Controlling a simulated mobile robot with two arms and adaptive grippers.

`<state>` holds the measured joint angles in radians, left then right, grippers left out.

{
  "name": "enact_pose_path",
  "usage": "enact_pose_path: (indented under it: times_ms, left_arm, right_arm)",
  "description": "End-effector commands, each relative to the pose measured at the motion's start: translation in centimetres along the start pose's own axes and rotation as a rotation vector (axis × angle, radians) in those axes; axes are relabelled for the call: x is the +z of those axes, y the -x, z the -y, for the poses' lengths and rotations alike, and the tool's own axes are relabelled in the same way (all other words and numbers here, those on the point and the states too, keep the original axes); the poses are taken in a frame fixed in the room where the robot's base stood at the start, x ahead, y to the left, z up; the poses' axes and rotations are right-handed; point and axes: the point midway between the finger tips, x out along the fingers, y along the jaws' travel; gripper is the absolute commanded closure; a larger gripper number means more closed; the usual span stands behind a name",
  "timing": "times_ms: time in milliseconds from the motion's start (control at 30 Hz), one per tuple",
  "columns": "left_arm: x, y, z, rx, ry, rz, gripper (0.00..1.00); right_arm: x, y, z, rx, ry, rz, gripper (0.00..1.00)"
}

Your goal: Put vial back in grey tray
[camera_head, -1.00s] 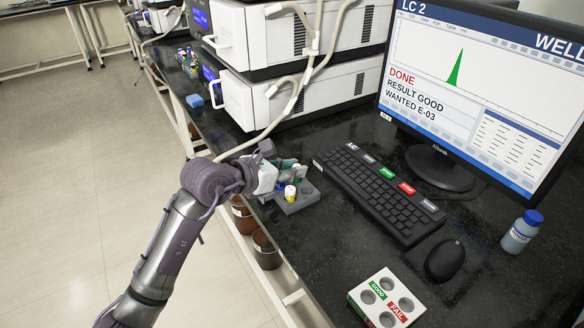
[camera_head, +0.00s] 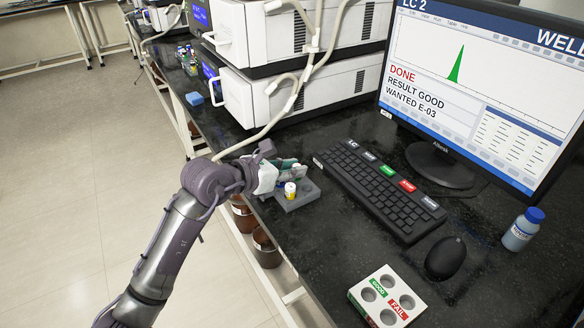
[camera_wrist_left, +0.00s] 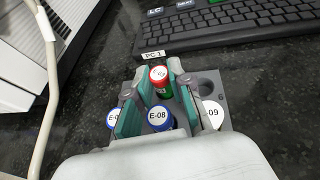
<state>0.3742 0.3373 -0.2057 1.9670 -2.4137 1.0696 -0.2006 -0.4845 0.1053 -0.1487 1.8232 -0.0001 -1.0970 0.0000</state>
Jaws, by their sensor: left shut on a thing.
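The grey tray (camera_head: 301,198) stands near the bench's front edge, left of the keyboard, and it also shows in the left wrist view (camera_wrist_left: 218,95). My left gripper (camera_wrist_left: 161,82) is over it, its green fingers shut on a red-capped vial (camera_wrist_left: 159,76) with a green body. The vial is at the tray's far row; its bottom is hidden, so I cannot tell if it is seated. A blue-capped E-08 vial (camera_wrist_left: 159,118) is nearer the palm. Another blue-capped vial (camera_wrist_left: 114,118) is left, and a white-capped 09 vial (camera_wrist_left: 212,114) is right. My right gripper is not in view.
An empty tray hole (camera_wrist_left: 207,84) shows right of the held vial. The keyboard (camera_head: 380,192), mouse (camera_head: 445,259), a white GOOD/FAIL rack (camera_head: 387,298) and a blue-capped bottle (camera_head: 522,230) are to the right. White instruments (camera_head: 295,92) stand behind. The bench front between tray and rack is clear.

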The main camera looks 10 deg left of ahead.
Motion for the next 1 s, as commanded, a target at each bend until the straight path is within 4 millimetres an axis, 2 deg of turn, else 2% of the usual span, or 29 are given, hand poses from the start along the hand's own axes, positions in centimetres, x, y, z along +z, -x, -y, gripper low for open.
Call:
enact_pose_path:
  times_ms: [433,467,600,900,1000]
  left_arm:
    - [-0.11,-0.03,0.01,0.000,0.001,-0.003,1.00]
    - [-0.12,-0.03,0.01,0.000,0.001,-0.003,0.74]
    - [-0.12,-0.03,0.01,0.000,0.001,-0.003,0.51]
    - [-0.08,0.03,0.00,0.000,0.000,-0.002,0.50]
    - [-0.11,0.60,-0.07,0.001,0.000,-0.002,0.50]
  right_arm:
    - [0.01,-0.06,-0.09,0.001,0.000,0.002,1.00]
    - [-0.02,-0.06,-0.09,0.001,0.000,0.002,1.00]
    - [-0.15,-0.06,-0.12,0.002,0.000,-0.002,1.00]
    - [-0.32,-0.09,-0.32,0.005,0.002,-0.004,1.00]
    - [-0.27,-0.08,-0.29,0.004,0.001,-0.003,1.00]
